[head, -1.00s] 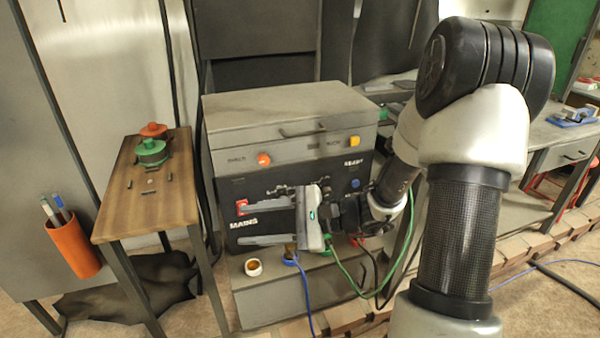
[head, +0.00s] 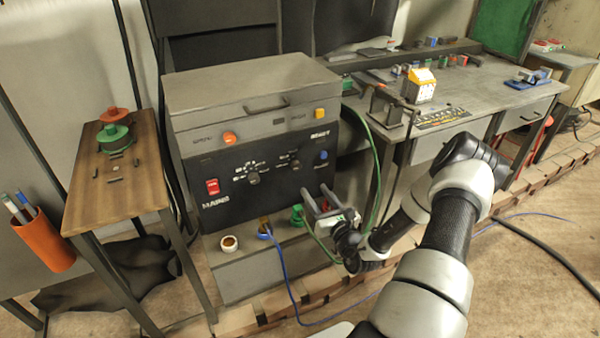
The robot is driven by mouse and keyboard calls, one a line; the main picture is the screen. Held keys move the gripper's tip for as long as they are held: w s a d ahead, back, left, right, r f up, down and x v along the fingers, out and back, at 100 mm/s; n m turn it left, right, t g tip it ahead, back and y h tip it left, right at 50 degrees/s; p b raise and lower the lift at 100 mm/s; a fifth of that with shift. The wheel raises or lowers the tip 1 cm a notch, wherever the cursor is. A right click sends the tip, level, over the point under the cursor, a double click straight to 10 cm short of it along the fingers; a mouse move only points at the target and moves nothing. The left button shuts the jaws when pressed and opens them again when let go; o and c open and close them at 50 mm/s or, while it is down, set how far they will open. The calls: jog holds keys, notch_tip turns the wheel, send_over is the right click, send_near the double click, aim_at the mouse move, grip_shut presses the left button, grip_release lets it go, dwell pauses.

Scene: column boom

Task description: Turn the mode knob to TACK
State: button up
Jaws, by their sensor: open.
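The welding machine (head: 262,84) has a black front panel with two round knobs. One knob (head: 253,177) sits left of centre with small marks around it. A second knob (head: 295,165) sits to its right. The lettering by both is too small to read, so I cannot tell which one is the mode knob or where it points. My gripper (head: 315,190) is open and empty, in front of the lower right of the panel. Its fingers point toward the machine, below and right of the right knob in the picture. No contact with a knob is visible.
A red MAINS switch (head: 212,186) is at the panel's left and a blue button (head: 323,155) at its right. A green cable and a blue cable (head: 277,262) hang from the lower sockets. A wooden side table (head: 130,185) stands left, a workbench (head: 480,85) right.

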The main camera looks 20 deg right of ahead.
aim_at(298, 167)
jog(key=w+b, duration=0.1)
jog(key=w, duration=1.1)
jog(key=shift+b, duration=0.35)
jog(key=shift+a, duration=0.1)
jog(key=c, duration=1.1)
